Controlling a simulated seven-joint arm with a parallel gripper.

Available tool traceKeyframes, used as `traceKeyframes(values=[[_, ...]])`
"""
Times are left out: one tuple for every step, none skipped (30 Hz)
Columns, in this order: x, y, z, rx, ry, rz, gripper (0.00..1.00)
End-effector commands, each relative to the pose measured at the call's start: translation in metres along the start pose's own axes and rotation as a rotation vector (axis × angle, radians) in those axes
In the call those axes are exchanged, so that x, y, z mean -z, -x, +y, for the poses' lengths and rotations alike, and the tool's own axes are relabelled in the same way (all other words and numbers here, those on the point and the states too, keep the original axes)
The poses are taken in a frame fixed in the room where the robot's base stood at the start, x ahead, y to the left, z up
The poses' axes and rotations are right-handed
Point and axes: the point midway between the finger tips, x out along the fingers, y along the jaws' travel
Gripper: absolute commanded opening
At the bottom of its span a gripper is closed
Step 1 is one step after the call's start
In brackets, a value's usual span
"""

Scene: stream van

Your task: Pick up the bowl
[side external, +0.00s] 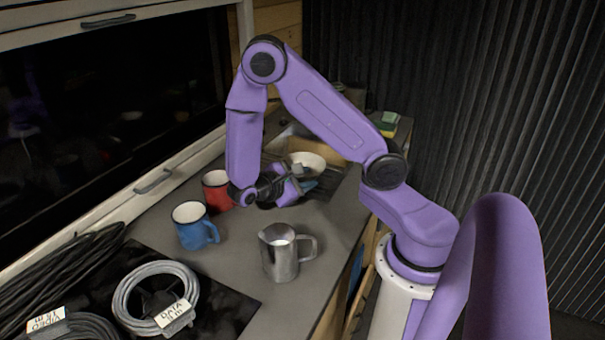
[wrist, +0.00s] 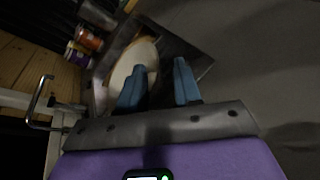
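The bowl (side external: 307,163) is cream-white and sits at the far end of the grey counter, by the sink area. It also shows in the wrist view (wrist: 137,57), left of centre, partly covered by a finger. My gripper (side external: 306,181) is just in front of the bowl, low over the counter. In the wrist view my gripper (wrist: 158,80) has its two blue fingers apart with nothing between them. The left finger overlaps the bowl's near edge in the picture; I cannot tell whether it touches.
A red mug (side external: 217,190), a blue mug (side external: 191,226) and a steel jug (side external: 281,254) stand on the counter (side external: 235,250) nearer the camera. Coiled cables (side external: 155,297) lie at the front left. A window and its white frame border the left side. A sponge (side external: 389,118) is at the back.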

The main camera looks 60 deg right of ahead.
Motion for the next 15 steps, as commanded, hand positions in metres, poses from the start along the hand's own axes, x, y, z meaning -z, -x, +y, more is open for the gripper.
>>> traceKeyframes(values=[[0.000,-0.003,0.000,0.001,0.000,-0.001,0.33],[0.000,-0.005,0.001,0.002,0.000,-0.002,0.33],[0.000,-0.009,0.001,0.002,0.000,-0.002,0.33],[0.000,-0.012,0.002,0.003,0.000,-0.003,0.33],[0.000,-0.016,0.003,0.003,0.000,-0.003,0.33],[0.000,-0.022,0.004,0.005,0.000,-0.003,0.33],[0.001,-0.026,0.005,0.004,0.000,-0.003,0.33],[0.001,-0.030,0.006,0.004,-0.001,-0.002,0.33],[0.001,-0.035,0.007,0.004,-0.001,-0.003,0.33],[0.001,-0.039,0.007,0.002,0.000,-0.003,0.33],[0.001,-0.042,0.007,0.002,0.000,-0.003,0.33],[0.001,-0.046,0.007,0.002,0.001,-0.003,0.33],[0.001,-0.048,0.007,0.002,0.001,-0.003,0.33],[0.001,-0.050,0.007,0.002,0.001,-0.002,0.33],[0.001,-0.051,0.007,0.001,0.001,-0.001,0.33]])
